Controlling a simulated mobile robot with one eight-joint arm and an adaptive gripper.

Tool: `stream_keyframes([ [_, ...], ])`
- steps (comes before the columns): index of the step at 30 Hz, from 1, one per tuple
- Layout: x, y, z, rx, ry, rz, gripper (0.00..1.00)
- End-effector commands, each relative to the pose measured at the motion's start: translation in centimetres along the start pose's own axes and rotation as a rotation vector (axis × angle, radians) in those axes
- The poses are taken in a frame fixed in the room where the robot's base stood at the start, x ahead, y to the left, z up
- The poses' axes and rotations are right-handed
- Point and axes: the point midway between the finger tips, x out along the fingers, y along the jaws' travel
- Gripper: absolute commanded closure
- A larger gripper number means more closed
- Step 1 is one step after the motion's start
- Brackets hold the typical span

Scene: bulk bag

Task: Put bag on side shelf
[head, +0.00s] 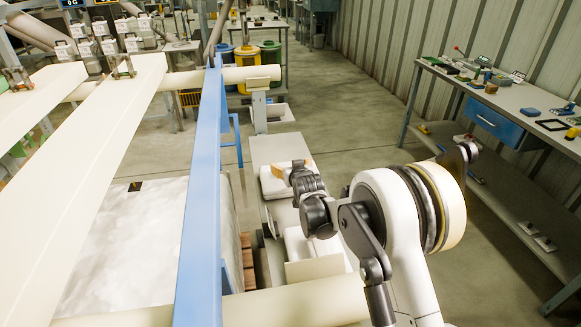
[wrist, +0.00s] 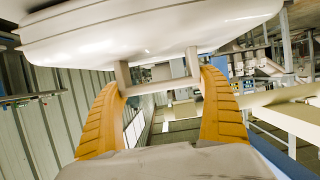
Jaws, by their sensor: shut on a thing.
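I cannot tell whether the bag rests on the shelf. The exact grip contact is partly hidden.
A blue upright beam (head: 200,190) and a cream cross tube (head: 290,305) stand close to the left and front of the shelf. More white items (head: 300,245) lie lower down near my arm. A workbench (head: 510,97) stands at the right, with open floor between.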

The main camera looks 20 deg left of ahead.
Motion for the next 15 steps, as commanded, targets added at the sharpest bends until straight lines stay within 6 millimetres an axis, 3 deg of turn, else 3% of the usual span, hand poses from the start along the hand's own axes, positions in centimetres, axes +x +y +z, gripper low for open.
stream_keyframes([
  [5,0.13,0.01,0.25,0.0,0.001,0.0,0.54],
  [6,0.12,0.01,0.27,0.0,0.0,0.0,0.04],
  [7,0.11,0.01,0.24,0.0,0.0,0.0,0.0],
  [15,0.01,0.02,-0.01,0.0,0.0,0.0,0.0],
])
